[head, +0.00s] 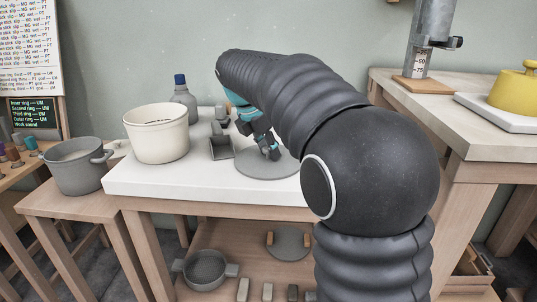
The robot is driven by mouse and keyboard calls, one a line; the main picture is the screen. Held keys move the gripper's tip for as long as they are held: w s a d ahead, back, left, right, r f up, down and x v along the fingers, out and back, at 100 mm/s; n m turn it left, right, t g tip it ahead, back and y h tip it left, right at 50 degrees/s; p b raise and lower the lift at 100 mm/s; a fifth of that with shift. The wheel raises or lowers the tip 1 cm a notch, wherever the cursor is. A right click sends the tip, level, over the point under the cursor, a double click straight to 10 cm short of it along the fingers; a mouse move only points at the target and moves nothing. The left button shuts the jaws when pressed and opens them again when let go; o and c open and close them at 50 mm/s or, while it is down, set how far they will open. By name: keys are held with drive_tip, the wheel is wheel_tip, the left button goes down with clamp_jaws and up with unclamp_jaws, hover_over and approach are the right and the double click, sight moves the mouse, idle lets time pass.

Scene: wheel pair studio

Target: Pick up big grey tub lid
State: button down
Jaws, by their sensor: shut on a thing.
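The big grey lid (262,166) is a flat grey disc on the white table top, partly behind my arm on its right side. My gripper (268,150) is above the lid, with its dark and teal fingers pointing down at the lid's middle. It is shut on the lid, though the grip itself is small in the view and partly hidden by the fingers. The lid looks level and close to the table; I cannot tell whether it is resting on the top or slightly raised.
A cream tub (156,135) stands at the table's left. Behind it is a grey bottle with a blue cap (182,98). A small grey box (220,148) is left of the lid. A grey pot (78,168) stands on the lower left bench. A second lid (288,243) lies on the shelf below.

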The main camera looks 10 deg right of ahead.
wheel_tip(320, 180, up, 4)
drive_tip(key=shift+r+p, duration=0.2)
drive_tip(key=shift+p, duration=0.45)
drive_tip(key=s+d+r, duration=0.5)
drive_tip(key=s+r, duration=0.1)
drive_tip(key=s, duration=0.4)
drive_tip(key=shift+s+r, duration=0.25)
drive_tip(key=shift+r, duration=0.05)
